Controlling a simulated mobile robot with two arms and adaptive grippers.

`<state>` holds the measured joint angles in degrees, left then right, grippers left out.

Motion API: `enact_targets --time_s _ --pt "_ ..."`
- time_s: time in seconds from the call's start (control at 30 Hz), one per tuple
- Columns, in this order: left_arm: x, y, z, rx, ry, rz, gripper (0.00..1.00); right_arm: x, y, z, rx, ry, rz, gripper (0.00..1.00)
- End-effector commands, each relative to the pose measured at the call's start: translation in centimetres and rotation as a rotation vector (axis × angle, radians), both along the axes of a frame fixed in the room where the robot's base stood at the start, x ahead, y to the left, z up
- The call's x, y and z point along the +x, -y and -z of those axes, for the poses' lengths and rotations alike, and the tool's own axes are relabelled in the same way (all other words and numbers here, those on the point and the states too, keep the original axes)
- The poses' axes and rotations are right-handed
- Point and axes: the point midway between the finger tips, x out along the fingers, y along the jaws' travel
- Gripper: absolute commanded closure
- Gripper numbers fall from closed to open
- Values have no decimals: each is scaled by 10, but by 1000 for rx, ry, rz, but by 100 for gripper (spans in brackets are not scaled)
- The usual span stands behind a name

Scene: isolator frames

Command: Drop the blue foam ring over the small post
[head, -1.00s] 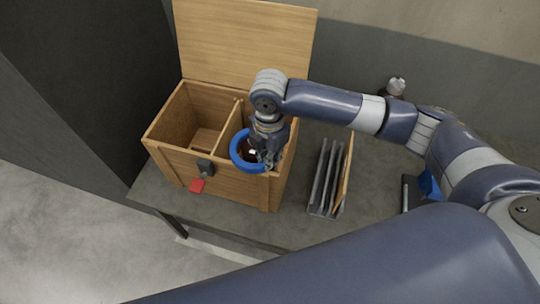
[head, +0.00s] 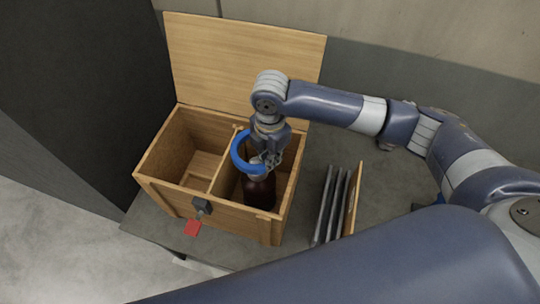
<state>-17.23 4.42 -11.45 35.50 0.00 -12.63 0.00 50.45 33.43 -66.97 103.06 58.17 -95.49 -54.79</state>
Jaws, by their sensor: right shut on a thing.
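The blue foam ring (head: 237,156) is held by its right side in my right gripper (head: 264,163), which is shut on it. The ring is tilted and shows over the divider and right compartment of the open wooden box (head: 171,197). A dark brown bottle-like object (head: 260,192) stands in the right compartment, just below the gripper in the picture. I cannot tell whether the ring touches the box. I cannot make out a small post in this view. My left gripper is not in view.
The box's lid (head: 245,65) stands open at the back. A latch (head: 201,206) and a red tag (head: 193,228) are on the front. Upright grey plates (head: 331,205) and a wooden board (head: 352,200) stand to the right on the grey table (head: 305,165). The left compartment looks empty.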

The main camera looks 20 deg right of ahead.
Motion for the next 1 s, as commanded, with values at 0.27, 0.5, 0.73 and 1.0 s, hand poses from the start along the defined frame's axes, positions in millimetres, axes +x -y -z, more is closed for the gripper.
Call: enact_targets --time_s 0.27,0.5,0.73,1.0 --pt "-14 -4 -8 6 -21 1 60 0 0 -2 1 2 1 100" --pt "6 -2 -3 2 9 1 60 0 0 17 1 2 1 100" --pt "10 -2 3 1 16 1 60 0 0 36 0 1 0 100" --pt "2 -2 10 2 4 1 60 0 1 54 0 3 1 100"
